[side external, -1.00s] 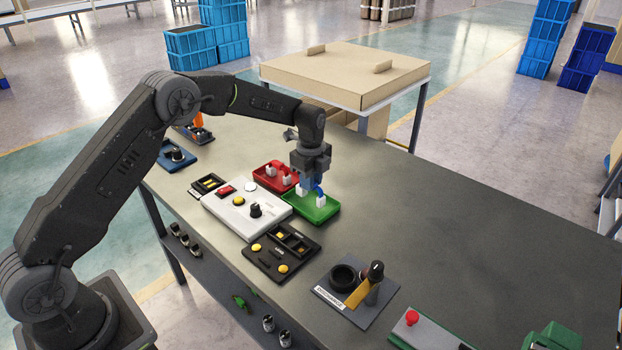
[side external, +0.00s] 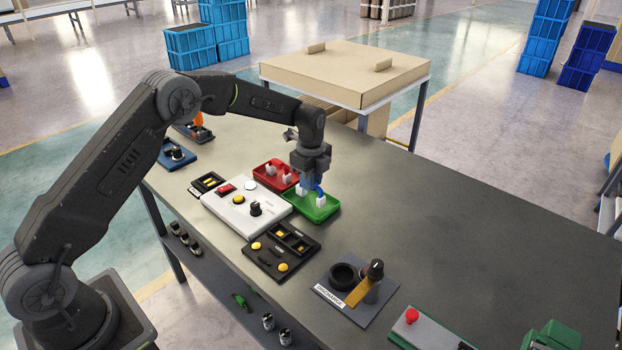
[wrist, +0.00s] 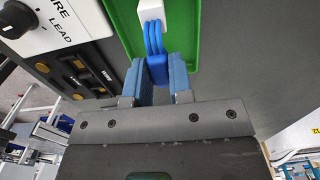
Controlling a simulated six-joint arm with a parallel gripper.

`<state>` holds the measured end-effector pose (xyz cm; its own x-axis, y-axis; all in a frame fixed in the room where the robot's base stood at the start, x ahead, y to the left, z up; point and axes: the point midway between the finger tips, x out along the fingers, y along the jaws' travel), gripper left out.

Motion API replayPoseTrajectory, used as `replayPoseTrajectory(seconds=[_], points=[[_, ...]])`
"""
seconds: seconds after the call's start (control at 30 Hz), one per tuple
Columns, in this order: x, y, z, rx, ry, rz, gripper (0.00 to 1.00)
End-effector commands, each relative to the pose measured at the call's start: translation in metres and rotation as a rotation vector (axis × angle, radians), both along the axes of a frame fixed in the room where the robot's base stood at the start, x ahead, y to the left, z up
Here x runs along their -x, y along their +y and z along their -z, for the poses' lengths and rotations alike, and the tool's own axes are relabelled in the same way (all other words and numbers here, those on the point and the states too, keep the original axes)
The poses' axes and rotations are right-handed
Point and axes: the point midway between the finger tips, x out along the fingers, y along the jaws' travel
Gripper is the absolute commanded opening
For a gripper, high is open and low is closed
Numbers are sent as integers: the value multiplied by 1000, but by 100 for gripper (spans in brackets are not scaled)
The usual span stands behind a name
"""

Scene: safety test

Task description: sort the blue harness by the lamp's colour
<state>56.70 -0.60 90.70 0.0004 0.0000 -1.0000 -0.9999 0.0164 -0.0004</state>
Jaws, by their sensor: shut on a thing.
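My gripper (side external: 312,184) is shut on the blue harness (side external: 318,190), low over the green tray (side external: 327,213). The harness has white connectors that show at or just above the tray floor; I cannot tell whether they touch it. In the wrist view my blue fingertips (wrist: 161,80) close on the blue harness wires (wrist: 157,48), with one white connector (wrist: 151,12) against the green tray (wrist: 190,30). The red tray (side external: 262,178) lies just behind and holds white connectors with red. The white control box (side external: 232,212) has a white dome, a red part and a yellow button; which is the lamp is unclear.
A black panel with yellow buttons (side external: 281,266) is in front of the green tray. A grey fixture with a black ring (side external: 343,275) and a red-button box (side external: 412,316) stand nearer. A cardboard-topped stand (side external: 345,75) is behind. The table's right side is clear.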

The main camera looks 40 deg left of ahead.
Motion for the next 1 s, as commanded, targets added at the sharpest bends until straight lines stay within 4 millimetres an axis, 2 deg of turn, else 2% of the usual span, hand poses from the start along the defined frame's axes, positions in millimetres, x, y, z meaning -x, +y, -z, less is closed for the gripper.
replayPoseTrajectory(seconds=[1.0], points=[[0, 0, 7, 0, 0, 0, 0]])
